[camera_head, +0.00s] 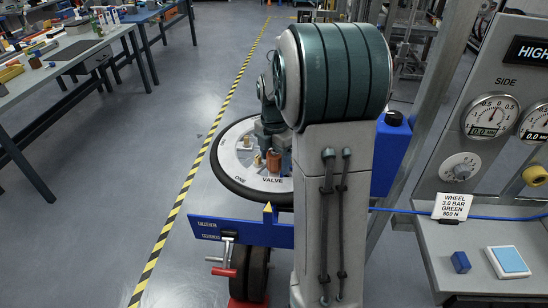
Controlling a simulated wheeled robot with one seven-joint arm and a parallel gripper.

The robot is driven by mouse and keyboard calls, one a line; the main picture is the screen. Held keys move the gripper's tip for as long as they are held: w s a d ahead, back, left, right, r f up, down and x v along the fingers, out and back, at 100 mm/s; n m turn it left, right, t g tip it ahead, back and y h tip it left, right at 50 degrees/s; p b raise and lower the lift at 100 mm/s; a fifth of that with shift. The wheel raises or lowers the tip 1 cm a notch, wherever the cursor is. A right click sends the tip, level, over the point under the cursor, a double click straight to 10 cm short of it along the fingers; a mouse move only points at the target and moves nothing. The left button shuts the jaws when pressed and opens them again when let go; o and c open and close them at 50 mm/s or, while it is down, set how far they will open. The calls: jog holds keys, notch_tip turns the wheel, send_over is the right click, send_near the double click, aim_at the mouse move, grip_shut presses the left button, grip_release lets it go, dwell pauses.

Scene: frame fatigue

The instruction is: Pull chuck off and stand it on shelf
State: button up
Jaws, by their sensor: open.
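A wheel with a black tyre and pale disc (228,163) lies flat beyond my arm, with "VALVE" printed on it. A copper-coloured upright cylinder (273,161), which may be the chuck on the valve, stands just above that word. Small brass pieces (246,142) stand to its left. My gripper (270,143) is a dark shape over the disc, just above the copper cylinder, open; its fingertips are hard to make out, and I cannot tell whether they touch it. My arm hides the disc's right side. The grey shelf (440,270) is at the right, below the gauge panel.
The shelf bears a card reading "WHEEL 3.0 BAR GREEN 800 N" (453,206), a blue block (460,262) and a blue-topped pad (508,262). A blue hose (400,211) runs left behind my arm. A blue bar (240,231) stands before the wheel.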

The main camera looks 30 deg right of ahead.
aim_at(275, 153)
jog(key=c, duration=1.2)
jog(key=shift+r+p, duration=1.45)
jog(key=shift+r, duration=0.55)
jog(key=shift+r+p, duration=1.6)
jog(key=shift+r, duration=0.45)
jog(key=shift+f, duration=0.1)
